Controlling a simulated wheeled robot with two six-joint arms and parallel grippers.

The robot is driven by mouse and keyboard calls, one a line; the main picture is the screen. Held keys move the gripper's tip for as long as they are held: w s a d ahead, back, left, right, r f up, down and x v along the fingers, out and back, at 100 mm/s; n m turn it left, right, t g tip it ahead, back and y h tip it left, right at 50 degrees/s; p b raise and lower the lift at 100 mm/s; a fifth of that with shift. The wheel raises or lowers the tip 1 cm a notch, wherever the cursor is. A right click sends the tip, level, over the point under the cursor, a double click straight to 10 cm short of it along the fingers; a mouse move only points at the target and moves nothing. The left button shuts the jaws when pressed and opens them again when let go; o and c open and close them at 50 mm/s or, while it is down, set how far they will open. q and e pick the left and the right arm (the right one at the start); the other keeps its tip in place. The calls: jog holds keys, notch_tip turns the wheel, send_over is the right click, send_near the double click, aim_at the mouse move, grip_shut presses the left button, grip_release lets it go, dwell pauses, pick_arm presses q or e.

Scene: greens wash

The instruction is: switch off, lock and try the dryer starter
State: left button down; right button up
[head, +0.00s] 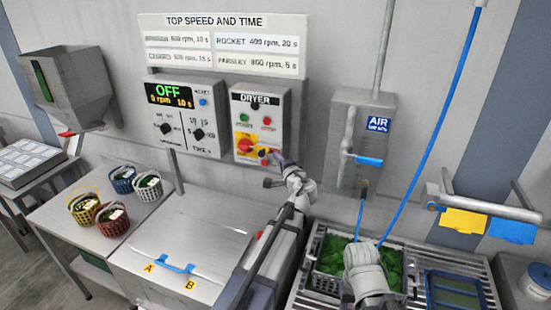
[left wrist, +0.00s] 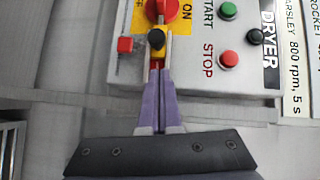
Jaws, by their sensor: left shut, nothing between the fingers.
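The grey dryer starter box (head: 261,122) hangs on the wall. Its red rotary switch (head: 244,146) sits on a yellow plate at the lower left; in the left wrist view the switch (left wrist: 163,9) is cut by the top edge, with ON beside it. I cannot tell its setting. A small yellow and black piece (left wrist: 157,42) lies between switch and fingers. A small red block (left wrist: 125,45) shows near the box's lower edge. My left gripper (head: 275,154) is shut and empty, its purple tips (left wrist: 157,72) at or just before the yellow and black piece; contact is unclear.
A green start button (left wrist: 228,10) and red stop button (left wrist: 228,59) are close by. The OFF display panel (head: 185,118) hangs to the left, the air station (head: 360,140) to the right. Below are a steel lid (head: 180,235) and several baskets (head: 112,218).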

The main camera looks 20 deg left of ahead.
pick_arm(q)
jog(key=p+v, duration=0.1)
jog(key=v, duration=0.9)
jog(key=shift+d, duration=0.3)
jog(key=shift+r, duration=0.1)
